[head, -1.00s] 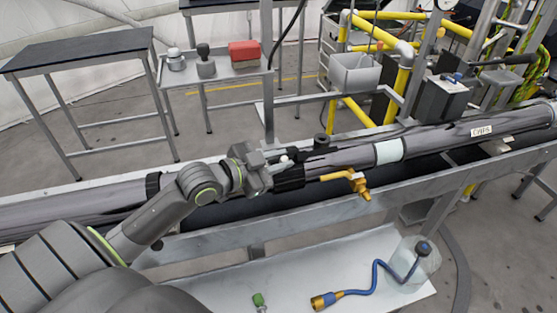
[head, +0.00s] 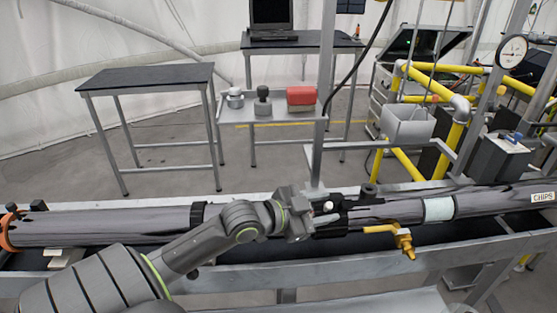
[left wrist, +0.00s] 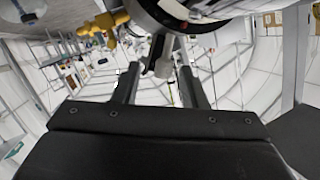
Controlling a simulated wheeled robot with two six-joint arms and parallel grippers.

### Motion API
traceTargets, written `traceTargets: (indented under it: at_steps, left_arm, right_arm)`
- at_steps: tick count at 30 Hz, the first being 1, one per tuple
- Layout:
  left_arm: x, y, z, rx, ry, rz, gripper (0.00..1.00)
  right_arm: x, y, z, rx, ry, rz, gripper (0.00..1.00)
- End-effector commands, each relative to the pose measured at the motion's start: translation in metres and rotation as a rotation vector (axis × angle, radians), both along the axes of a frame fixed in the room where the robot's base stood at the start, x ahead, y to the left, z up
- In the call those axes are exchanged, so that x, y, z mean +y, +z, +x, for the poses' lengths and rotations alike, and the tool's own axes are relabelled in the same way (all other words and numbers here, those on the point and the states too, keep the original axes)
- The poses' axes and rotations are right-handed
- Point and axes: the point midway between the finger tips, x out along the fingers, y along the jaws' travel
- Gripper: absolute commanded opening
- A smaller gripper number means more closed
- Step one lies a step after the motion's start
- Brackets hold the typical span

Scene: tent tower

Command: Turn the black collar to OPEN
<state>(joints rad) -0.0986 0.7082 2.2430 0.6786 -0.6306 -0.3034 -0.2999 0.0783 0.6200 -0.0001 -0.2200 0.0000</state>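The black collar (head: 330,222) wraps the grey pipe near the middle of the head view, left of the yellow-handled brass valve (head: 402,238). A small pale knob (head: 328,206) shows at the collar. My left gripper (head: 318,213) is right at the collar and partly hides it. In the left wrist view, the collar's dark ring (left wrist: 165,12) is at the top, with a short grey peg (left wrist: 161,58) pointing between my fingers (left wrist: 160,82). The fingers are apart, with gaps beside the peg. No OPEN mark is readable. My right gripper is not in view.
The long pipe (head: 110,226) lies along a grey metal frame (head: 360,268). A metal post (head: 322,110) stands just behind the collar. A tray stand (head: 270,113) and a dark-topped table (head: 145,78) are farther back. Yellow pipework (head: 460,130) stands at the right.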

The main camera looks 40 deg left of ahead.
Motion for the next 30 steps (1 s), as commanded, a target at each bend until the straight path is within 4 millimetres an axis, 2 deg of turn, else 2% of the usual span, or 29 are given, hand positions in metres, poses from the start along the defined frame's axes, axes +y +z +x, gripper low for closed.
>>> traceTargets:
  at_steps: [7, 13, 20, 30]
  left_arm:
    - [0.009, 0.006, -0.026, 0.003, -0.003, 0.008, 0.39]
    - [0.020, 0.014, -0.053, 0.007, -0.004, 0.007, 0.39]
    - [0.030, 0.023, -0.081, 0.008, -0.004, 0.004, 0.39]
    - [0.046, 0.034, -0.119, 0.007, 0.002, -0.001, 0.39]
  right_arm:
    - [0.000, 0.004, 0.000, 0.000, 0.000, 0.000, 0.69]
    - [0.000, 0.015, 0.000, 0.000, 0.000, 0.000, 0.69]
    - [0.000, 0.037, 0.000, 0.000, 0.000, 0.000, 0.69]
    - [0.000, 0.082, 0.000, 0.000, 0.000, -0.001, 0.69]
